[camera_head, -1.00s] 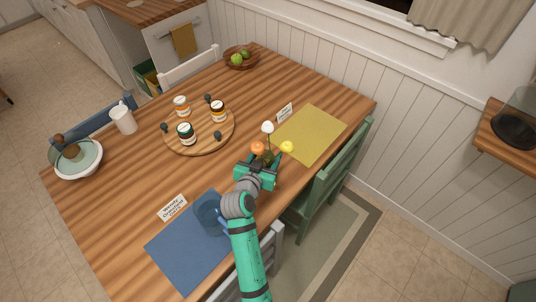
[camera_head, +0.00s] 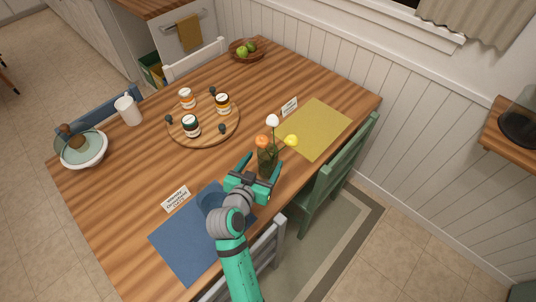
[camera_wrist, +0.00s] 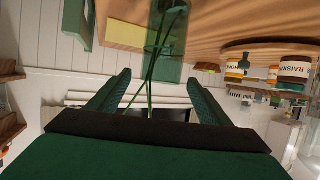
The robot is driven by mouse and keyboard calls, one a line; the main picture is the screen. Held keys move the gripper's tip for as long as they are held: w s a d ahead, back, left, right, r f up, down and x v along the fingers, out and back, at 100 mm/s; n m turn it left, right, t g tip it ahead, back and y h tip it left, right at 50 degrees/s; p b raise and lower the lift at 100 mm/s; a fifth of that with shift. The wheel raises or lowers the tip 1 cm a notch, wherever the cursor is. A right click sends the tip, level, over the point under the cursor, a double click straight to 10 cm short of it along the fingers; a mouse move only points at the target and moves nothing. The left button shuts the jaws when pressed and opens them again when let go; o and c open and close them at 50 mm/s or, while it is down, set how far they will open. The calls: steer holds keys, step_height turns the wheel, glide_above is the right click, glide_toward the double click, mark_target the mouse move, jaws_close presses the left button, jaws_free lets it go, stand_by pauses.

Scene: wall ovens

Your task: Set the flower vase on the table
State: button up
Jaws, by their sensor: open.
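The flower vase (camera_head: 267,163) is dark greenish glass with orange, white and yellow flowers. It stands upright on the wooden table (camera_head: 150,165), between the blue and yellow mats. My gripper (camera_head: 258,172) is open just in front of the vase, on its near side. In the wrist view, my gripper's two fingers (camera_wrist: 155,95) are spread apart with nothing held between them. The green glass of the vase (camera_wrist: 165,62) and its stems show beyond the fingertips. My gripper hides part of the vase's lower near side in the head view.
A round board (camera_head: 205,135) with several jars lies behind the vase. A yellow mat (camera_head: 315,128) is to the right, a blue mat (camera_head: 185,250) at the near left. A green chair (camera_head: 335,175) stands at the right edge.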

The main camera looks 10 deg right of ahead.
steer(key=shift+v, duration=1.4)
